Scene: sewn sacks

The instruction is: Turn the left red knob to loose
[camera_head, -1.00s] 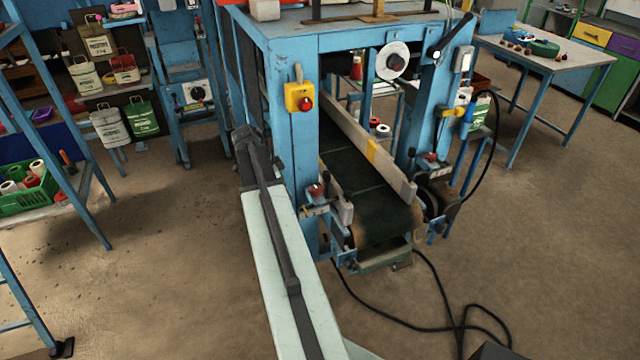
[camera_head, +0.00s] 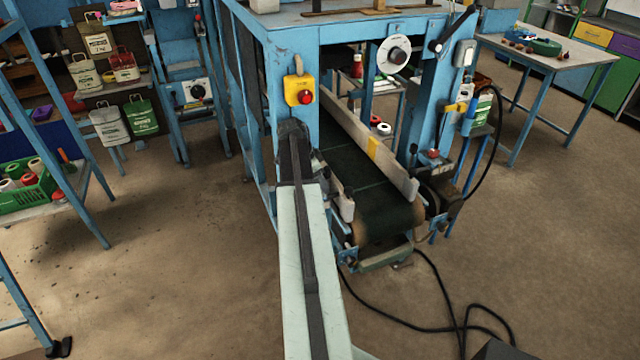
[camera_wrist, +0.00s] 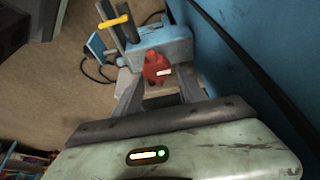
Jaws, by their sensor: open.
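The left red knob (camera_wrist: 155,68) shows in the wrist view on a blue block, with a pale pointer mark across it toward the right. My gripper (camera_wrist: 158,88) is open, its two grey fingers spread apart just below the knob in the picture. The knob appears in line with the gap; I cannot tell how deep it sits relative to the fingertips. In the head view my arm covers the left knob. The right red knob (camera_head: 433,154) is visible on the machine's right post.
The blue machine frame (camera_head: 300,55) carries a yellow box with a red button (camera_head: 305,97). A dark green conveyor belt (camera_head: 365,195) runs to the right of my arm. A blue panel (camera_wrist: 240,50) stands close on the right in the wrist view. A black cable (camera_head: 400,325) lies on the floor.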

